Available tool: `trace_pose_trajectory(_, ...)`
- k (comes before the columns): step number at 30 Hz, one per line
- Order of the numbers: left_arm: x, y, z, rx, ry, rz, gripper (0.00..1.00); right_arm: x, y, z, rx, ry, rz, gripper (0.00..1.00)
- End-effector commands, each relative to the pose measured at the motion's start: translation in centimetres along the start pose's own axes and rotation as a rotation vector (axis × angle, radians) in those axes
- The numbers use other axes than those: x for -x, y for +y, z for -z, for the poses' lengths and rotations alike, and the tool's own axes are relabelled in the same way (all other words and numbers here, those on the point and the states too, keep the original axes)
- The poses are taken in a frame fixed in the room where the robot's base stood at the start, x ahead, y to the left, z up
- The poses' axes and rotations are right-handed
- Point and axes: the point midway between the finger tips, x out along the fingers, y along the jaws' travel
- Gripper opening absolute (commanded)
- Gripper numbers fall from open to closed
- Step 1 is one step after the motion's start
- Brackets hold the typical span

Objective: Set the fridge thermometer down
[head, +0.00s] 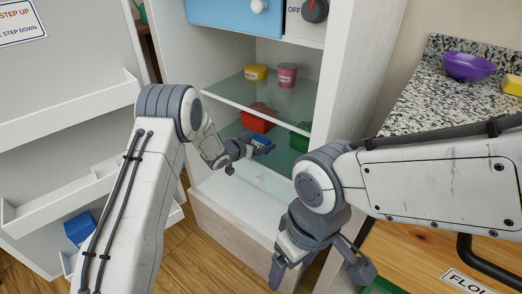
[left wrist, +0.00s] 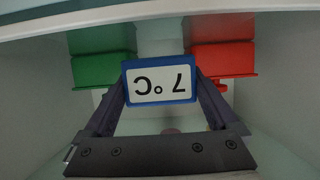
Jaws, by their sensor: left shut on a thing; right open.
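The fridge thermometer (head: 262,143) is a small blue-framed block with a white face. In the left wrist view the thermometer (left wrist: 160,83) reads 7 °C upside down. My left gripper (head: 250,149) is shut on it, inside the open fridge near the lower glass shelf (head: 231,131). In the left wrist view, the fingers (left wrist: 160,95) clasp its two sides. I cannot tell whether the thermometer touches a shelf. My right gripper (head: 320,271) is open and empty, low in front of the fridge.
A red bin (head: 258,118) and a green bin (head: 300,138) stand behind the thermometer. The open fridge door (head: 75,100) is left; a speckled counter (head: 425,90) is right.

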Motion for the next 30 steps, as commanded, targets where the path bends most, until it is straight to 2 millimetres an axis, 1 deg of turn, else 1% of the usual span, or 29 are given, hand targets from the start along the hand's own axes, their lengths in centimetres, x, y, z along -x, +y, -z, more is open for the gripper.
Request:
trace_pose_trajectory(1, -0.6, 0.0, -1.4, 0.001, -0.001, 0.000, 0.39, -0.8, 0.1, -0.1, 0.000, 0.000, 0.000, 0.81)
trace_pose_trajectory(3, -1.0, 0.0, -2.2, -0.001, 0.001, 0.000, 0.39, -1.2, 0.1, -0.1, 0.000, 0.000, 0.000, 0.81)
trace_pose_trajectory(5, -1.4, 0.0, -2.3, -0.002, 0.003, -0.001, 0.39, -1.6, 0.1, -0.1, 0.000, 0.000, 0.000, 0.81)
trace_pose_trajectory(11, -1.3, 0.0, -2.1, -0.002, 0.002, 0.000, 0.39, -1.3, 0.1, -0.1, 0.000, 0.000, 0.000, 0.81)
trace_pose_trajectory(15, -1.4, 0.0, -2.4, -0.001, 0.001, 0.000, 0.39, -1.5, 0.1, -0.1, 0.000, 0.000, 0.000, 0.81)
trace_pose_trajectory(16, -1.4, 0.0, -2.4, -0.001, 0.001, 0.000, 1.00, -1.5, 0.1, -0.1, 0.000, 0.000, 0.000, 0.81)
trace_pose_trajectory(23, -1.4, 0.0, -2.3, -0.001, 0.001, 0.000, 1.00, -1.4, 0.1, -0.1, 0.000, 0.000, 0.000, 0.81)
trace_pose_trajectory(25, -1.3, 0.0, -2.0, -0.002, 0.002, 0.000, 1.00, -1.2, 0.1, -0.1, 0.000, 0.000, 0.000, 0.81)
trace_pose_trajectory(28, -0.3, -0.1, -1.9, 0.000, 0.000, 0.001, 1.00, -0.9, 0.1, 0.0, 0.000, 0.000, 0.000, 0.81)
trace_pose_trajectory(30, 0.8, -0.1, -1.9, 0.001, -0.001, 0.001, 1.00, -0.4, 0.0, 0.0, 0.000, 0.000, 0.000, 0.81)
